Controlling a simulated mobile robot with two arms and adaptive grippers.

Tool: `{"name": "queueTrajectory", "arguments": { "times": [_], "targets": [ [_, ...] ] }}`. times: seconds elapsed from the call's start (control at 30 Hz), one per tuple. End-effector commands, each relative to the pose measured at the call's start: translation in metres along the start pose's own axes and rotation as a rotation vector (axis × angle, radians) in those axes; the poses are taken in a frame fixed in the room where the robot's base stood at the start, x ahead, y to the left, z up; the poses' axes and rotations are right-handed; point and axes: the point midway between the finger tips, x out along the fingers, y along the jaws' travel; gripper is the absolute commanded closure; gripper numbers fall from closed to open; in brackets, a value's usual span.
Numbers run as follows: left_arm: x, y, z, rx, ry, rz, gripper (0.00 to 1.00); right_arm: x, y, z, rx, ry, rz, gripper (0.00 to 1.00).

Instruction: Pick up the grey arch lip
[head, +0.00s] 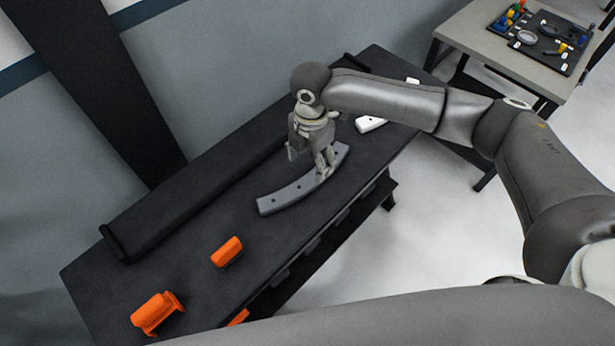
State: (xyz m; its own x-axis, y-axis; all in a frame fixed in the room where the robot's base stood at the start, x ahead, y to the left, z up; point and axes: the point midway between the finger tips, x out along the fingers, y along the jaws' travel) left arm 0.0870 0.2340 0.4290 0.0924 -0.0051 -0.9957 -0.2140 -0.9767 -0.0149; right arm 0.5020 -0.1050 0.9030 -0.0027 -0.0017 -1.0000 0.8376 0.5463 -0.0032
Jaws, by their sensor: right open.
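The grey arch lip (285,196) is a curved grey strip with small dark holes, lying on the dark workbench (185,262). My right gripper (309,166) points down at the far right end of the lip. Its jaws are open, with one finger over or beside the lip's near side and the other toward its far side. I cannot tell whether the fingers touch the lip. The gripper hides part of the lip's right end. My left gripper does not show.
Orange tools (227,251) and (157,313) lie on the bench's near left. A white item (371,123) lies right of my gripper. A side table (469,41) with a tool tray stands at top right.

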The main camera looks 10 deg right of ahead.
Motion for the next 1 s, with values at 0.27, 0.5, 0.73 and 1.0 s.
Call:
{"name": "queueTrajectory", "arguments": {
  "times": [0.27, 0.5, 0.73, 1.0],
  "targets": [
    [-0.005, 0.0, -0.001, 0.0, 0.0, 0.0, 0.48, 0.025, 0.0, 0.0, 0.001, 0.0, 0.0, 0.34],
    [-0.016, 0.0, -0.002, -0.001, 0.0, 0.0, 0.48, 0.06, -0.001, 0.003, 0.002, 0.0, 0.0, 0.34],
    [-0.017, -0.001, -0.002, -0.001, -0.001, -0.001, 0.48, 0.073, -0.001, 0.003, 0.0, 0.0, 0.002, 0.34],
    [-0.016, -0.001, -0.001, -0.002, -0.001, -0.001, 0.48, 0.072, -0.001, 0.003, 0.0, 0.0, 0.003, 0.51]
  ]
}}
